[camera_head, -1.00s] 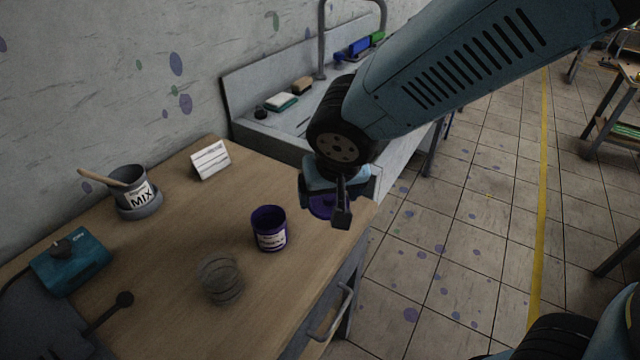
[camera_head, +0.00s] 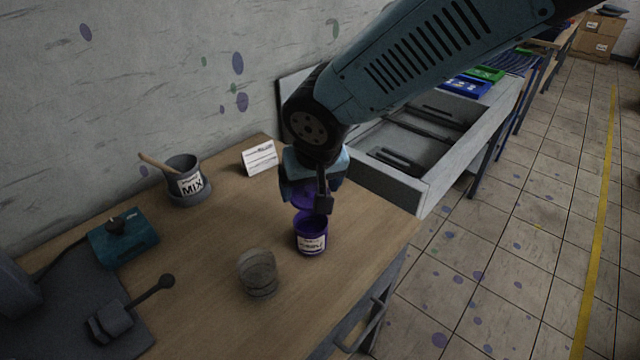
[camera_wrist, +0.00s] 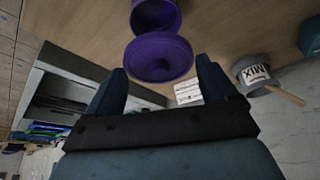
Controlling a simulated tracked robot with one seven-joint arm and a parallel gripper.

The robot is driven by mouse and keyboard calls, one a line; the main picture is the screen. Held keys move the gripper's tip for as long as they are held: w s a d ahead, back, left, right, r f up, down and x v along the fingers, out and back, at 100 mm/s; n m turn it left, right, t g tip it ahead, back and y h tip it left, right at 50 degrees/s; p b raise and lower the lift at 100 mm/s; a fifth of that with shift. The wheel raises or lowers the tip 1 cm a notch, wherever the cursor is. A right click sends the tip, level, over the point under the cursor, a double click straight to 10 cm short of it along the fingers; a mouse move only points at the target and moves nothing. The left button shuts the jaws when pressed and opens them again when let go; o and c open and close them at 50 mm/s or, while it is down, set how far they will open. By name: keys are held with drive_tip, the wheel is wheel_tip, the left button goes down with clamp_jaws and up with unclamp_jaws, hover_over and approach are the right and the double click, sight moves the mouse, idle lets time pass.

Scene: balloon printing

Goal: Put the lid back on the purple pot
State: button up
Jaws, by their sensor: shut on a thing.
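The purple pot (camera_head: 311,236) stands upright on the wooden table with a white label on its front. It also shows at the top edge of the wrist view (camera_wrist: 155,14). My gripper (camera_head: 308,203) is just above and behind the pot. It is shut on the purple lid (camera_wrist: 158,57), a round disc with a raised rim. In the head view the lid (camera_head: 303,193) is partly hidden by the fingers, above the pot's opening. The lid appears apart from the pot, though the exact gap is hard to tell.
A clear glass cup (camera_head: 257,273) stands left of the pot. The grey MIX pot (camera_head: 187,183) with a wooden stick, a white card (camera_head: 259,158) and a teal device (camera_head: 124,238) are farther left and back. A grey sink (camera_head: 400,150) adjoins the table.

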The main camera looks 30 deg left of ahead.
drive_tip(key=shift+f, duration=2.95)
drive_tip(key=shift+s, duration=0.15)
drive_tip(key=shift+f, duration=0.1)
idle(0.4)
drive_tip(key=o, duration=0.8)
